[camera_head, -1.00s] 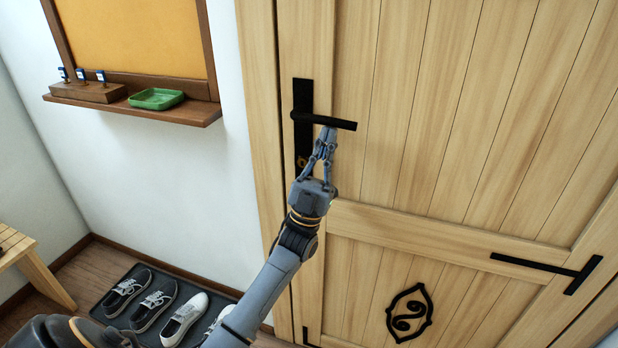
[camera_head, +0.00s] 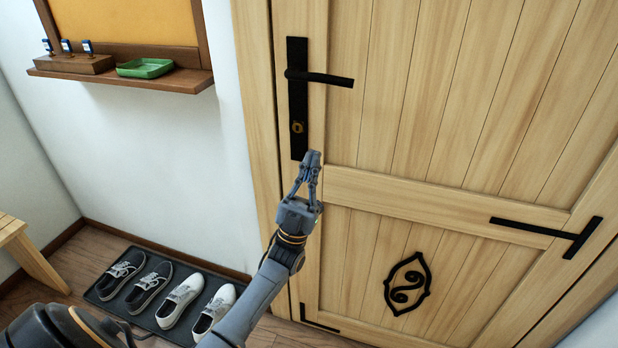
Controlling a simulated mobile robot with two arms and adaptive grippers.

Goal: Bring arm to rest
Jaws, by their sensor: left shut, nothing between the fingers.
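My left gripper (camera_head: 312,156) is shut and empty. It is in front of the wooden door (camera_head: 420,120), just below and right of the foot of the black lock plate. The black door handle (camera_head: 325,78) is above the gripper and apart from it, and it lies nearly level. A brass keyhole (camera_head: 297,127) shows in the lock plate (camera_head: 297,100). My left arm (camera_head: 255,300) reaches up from the bottom of the view. My right gripper is not in view.
Two pairs of shoes stand on a dark mat (camera_head: 107,309) at lower left. A wall shelf (camera_head: 130,82) carries a green tray (camera_head: 145,68) and a wooden block with small blue-topped items. A wooden bench (camera_head: 30,255) is at the left edge. The door looks closed.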

